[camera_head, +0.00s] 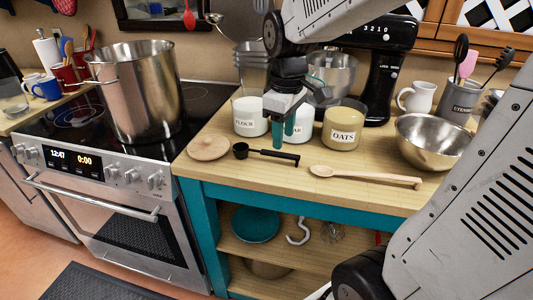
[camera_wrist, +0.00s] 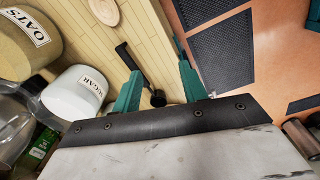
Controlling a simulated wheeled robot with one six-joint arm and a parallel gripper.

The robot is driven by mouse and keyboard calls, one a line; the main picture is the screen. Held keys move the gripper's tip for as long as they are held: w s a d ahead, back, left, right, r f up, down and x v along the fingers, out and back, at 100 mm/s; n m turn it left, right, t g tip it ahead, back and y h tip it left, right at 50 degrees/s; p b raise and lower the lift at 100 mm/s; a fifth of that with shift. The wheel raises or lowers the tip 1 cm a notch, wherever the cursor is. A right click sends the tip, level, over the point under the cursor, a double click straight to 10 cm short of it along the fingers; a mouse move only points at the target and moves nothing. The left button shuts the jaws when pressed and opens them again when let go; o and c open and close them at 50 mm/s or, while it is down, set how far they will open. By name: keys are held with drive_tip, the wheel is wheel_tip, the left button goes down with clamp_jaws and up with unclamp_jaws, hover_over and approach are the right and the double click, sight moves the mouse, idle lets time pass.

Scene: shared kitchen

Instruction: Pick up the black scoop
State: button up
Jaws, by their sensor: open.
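The black scoop (camera_head: 268,154) lies flat on the wooden counter, its round cup to the left and its handle pointing right. In the wrist view, the scoop's handle (camera_wrist: 128,57) shows beyond the left finger, and its cup lies in the gap between the fingers, close to the gripper body. My gripper (camera_head: 285,133) has teal fingers pointing down, above and behind the scoop, near the canisters. It is open and empty, and its spread fingers also show in the wrist view (camera_wrist: 159,62).
A sugar canister (camera_wrist: 75,95) stands close to my gripper, with flour (camera_head: 249,115) and oats (camera_head: 345,125) canisters nearby. A wooden disc (camera_head: 208,148) lies left of the scoop and a wooden spoon (camera_head: 365,177) right. A metal bowl (camera_head: 432,142) stands farther right. The counter's front strip is clear.

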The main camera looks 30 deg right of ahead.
sight(280, 153)
drive_tip(key=w+d+f+n, duration=0.1)
drive_tip(key=w, duration=0.1)
drive_tip(key=w+d+f, duration=0.1)
drive_tip(key=w+f, duration=0.1)
drive_tip(key=w+d+f+n, duration=0.1)
drive_tip(key=w, duration=0.2)
drive_tip(key=shift+d+f+n, duration=0.3)
drive_tip(key=shift+d, duration=0.1)
drive_tip(key=shift+f, duration=0.35)
drive_tip(key=f, duration=0.7)
drive_tip(key=shift+d+f, duration=0.15)
drive_tip(key=shift+d, duration=0.05)
clamp_jaws()
